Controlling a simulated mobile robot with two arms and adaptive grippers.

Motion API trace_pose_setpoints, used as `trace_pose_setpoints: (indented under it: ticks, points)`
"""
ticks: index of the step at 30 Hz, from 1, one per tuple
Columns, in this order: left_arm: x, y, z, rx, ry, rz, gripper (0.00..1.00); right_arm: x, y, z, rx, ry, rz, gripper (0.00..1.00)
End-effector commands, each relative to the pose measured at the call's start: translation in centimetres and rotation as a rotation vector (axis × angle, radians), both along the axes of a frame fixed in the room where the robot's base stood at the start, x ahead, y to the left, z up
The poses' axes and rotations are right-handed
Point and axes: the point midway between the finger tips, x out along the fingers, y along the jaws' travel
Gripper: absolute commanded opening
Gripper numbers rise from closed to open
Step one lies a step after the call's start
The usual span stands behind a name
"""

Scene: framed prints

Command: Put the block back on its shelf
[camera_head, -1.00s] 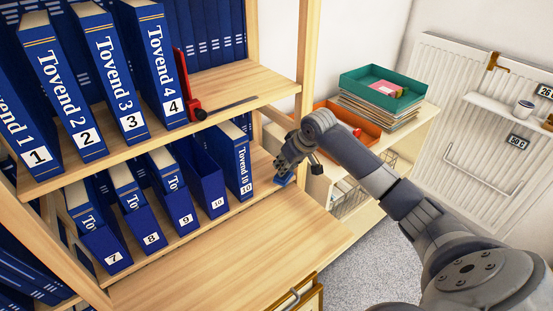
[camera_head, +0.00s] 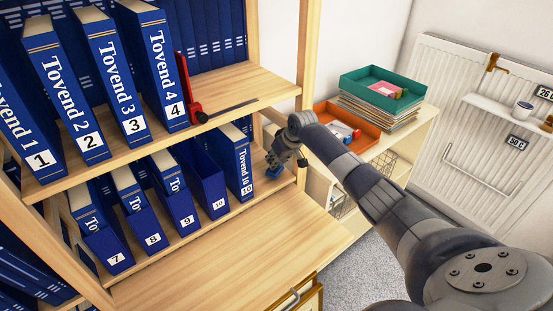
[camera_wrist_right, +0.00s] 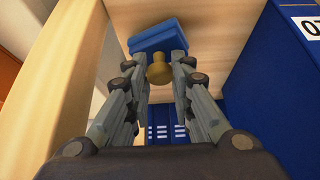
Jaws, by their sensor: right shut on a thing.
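The small blue block (camera_wrist_right: 158,35) has a brass knob (camera_wrist_right: 158,72) that stands between my finger pads. My right gripper (camera_wrist_right: 158,68) is shut on this knob and carries the block. In the head view the right gripper (camera_head: 279,160) reaches the right end of the lower shelf (camera_head: 262,190), just right of the Tovend 10 binder (camera_head: 238,162). The block (camera_head: 274,172) shows there as a small blue patch, partly hidden by the gripper. I cannot tell whether it touches the board. My left gripper is not in view.
Blue binders and slip cases fill the lower shelf to the left. The upper shelf (camera_head: 240,92) with a red bookend (camera_head: 190,95) lies above. A wooden upright (camera_head: 308,70) bounds the bay on the right. An orange tray (camera_head: 350,125) and a green tray (camera_head: 375,85) stand beyond.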

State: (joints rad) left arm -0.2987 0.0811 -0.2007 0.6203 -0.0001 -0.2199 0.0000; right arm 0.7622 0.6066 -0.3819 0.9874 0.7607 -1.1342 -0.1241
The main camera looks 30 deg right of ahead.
Motion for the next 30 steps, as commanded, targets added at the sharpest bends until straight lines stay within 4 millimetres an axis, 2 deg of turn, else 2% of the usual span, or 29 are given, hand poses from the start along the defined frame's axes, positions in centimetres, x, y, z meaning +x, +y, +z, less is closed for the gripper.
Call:
trace_pose_setpoints:
  ticks: [12, 13, 15, 16, 25, 30]
  points:
    - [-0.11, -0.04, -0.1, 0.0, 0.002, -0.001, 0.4, 0.0, -0.04, -0.69, -0.001, -0.001, 0.0, 0.0]
    - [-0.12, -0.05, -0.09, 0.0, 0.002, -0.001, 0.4, 0.0, -0.04, -0.7, -0.001, -0.001, 0.0, 0.24]
    - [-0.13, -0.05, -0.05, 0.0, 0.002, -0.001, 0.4, 0.01, -0.05, -0.63, -0.001, -0.001, 0.0, 0.4]
    - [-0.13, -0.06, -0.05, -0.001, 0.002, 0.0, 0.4, 0.0, -0.05, -0.64, -0.001, -0.001, 0.0, 0.42]
    - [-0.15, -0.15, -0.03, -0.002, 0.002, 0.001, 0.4, 0.01, -0.05, -0.57, -0.001, -0.002, 0.0, 0.42]
    - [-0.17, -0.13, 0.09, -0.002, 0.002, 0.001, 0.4, -0.24, -0.07, 0.2, 0.0, -0.002, 0.0, 0.42]
